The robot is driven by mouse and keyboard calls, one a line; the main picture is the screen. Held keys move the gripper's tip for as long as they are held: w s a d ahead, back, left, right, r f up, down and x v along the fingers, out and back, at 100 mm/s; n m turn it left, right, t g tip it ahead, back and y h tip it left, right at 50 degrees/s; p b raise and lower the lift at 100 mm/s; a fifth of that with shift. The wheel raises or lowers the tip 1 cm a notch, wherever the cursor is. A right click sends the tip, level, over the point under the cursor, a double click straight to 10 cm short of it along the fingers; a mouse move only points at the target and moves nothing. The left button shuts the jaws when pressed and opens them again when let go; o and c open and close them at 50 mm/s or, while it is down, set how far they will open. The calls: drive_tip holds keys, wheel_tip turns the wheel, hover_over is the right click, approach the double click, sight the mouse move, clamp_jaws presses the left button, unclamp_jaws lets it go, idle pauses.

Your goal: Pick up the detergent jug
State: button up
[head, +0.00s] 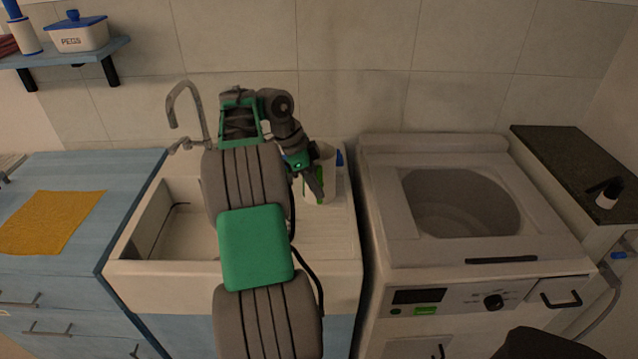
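A pale jug (327,157) with a blue part at its right and some green low on its front stands on the sink's right-hand drainboard, near the back wall. I take it to be the detergent jug; it is partly hidden behind my gripper. My gripper (313,190) is over the front left of the jug, its dark fingers pointing down and to the right. I cannot tell whether the fingers touch the jug or whether they are open or shut.
The white sink (310,262) has its basin at left, partly behind my arm, and a tall faucet (187,105). A washing machine (455,250) stands at right. A yellow cloth (50,222) lies on the blue counter (125,175). A dark-topped bottle (607,195) sits far right.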

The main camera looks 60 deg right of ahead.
drive_tip(key=shift+x, duration=1.15)
drive_tip(key=shift+r, duration=0.1)
drive_tip(key=shift+c, duration=0.6)
clamp_jaws()
drive_tip(key=shift+w+r, duration=0.1)
